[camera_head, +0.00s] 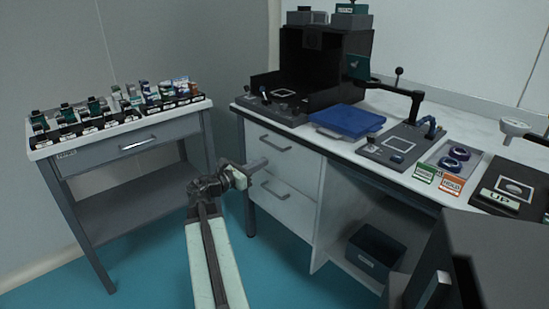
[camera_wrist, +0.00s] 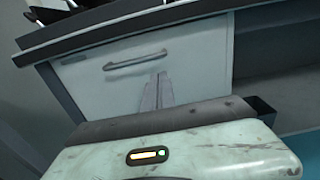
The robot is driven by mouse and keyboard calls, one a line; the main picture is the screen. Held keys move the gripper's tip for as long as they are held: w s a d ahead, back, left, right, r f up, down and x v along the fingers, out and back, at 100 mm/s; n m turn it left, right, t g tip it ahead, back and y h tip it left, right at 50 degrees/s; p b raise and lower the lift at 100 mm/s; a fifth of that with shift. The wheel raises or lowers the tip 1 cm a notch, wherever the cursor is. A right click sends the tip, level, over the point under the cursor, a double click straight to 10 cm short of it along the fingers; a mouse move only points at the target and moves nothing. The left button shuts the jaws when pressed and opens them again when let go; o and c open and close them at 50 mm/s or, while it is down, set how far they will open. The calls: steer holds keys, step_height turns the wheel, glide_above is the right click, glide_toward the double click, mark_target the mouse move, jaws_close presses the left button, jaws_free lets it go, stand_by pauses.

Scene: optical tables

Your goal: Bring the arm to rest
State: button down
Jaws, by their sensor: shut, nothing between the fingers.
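My arm reaches forward from the bottom middle of the head view, its pale green and dark links extended over the floor. My gripper (camera_head: 258,164) is at its end, in front of the white drawer unit (camera_head: 290,205) under the workbench. In the wrist view, the gripper fingers (camera_wrist: 157,90) are together and empty, pointing toward a drawer front with a metal handle (camera_wrist: 135,60). I cannot tell from these views how far the fingertips are from the drawer front.
A grey side table (camera_head: 140,150) with racks of small parts stands at the left. The workbench holds a black enclosure (camera_head: 325,65), a blue case (camera_head: 347,120) and several fixtures. A dark bin (camera_head: 373,250) sits on the lower shelf. Teal floor is open between table and bench.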

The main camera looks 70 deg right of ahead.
steer(key=v, duration=0.3)
steer(key=shift+w+a, duration=0.2)
steer(key=shift+a, duration=0.1)
